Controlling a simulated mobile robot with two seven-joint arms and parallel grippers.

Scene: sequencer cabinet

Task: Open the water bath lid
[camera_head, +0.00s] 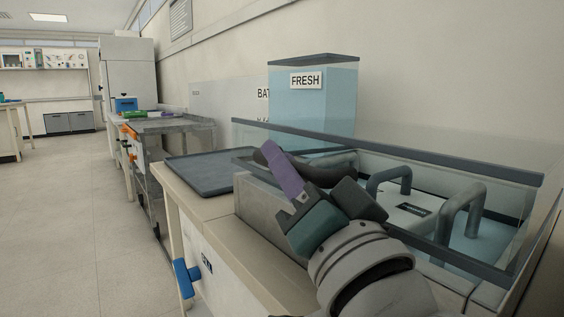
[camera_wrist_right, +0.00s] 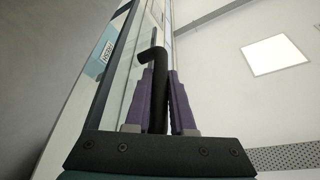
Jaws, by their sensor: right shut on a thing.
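The water bath (camera_head: 262,205) stands on the bench at the right in the head view. A clear lid with grey edge bars (camera_head: 400,150) shows above it; its exact angle is hard to tell. A dark curved handle (camera_head: 325,174) shows by the lid's left part. My right gripper (camera_head: 276,165) is shut on this handle, with its purple fingers partly covering it. In the right wrist view, the dark bent handle (camera_wrist_right: 155,58) lies between the purple fingers (camera_wrist_right: 160,85), beside the lid's clear panel. My left gripper is not in view.
A blue tank marked FRESH (camera_head: 310,110) stands behind the bath near the wall. A dark tray (camera_head: 212,170) lies left of the bath. Grey hoops (camera_head: 388,178) rise inside the bath. A blue valve handle (camera_head: 185,276) sticks out at the bench front. The floor at left is clear.

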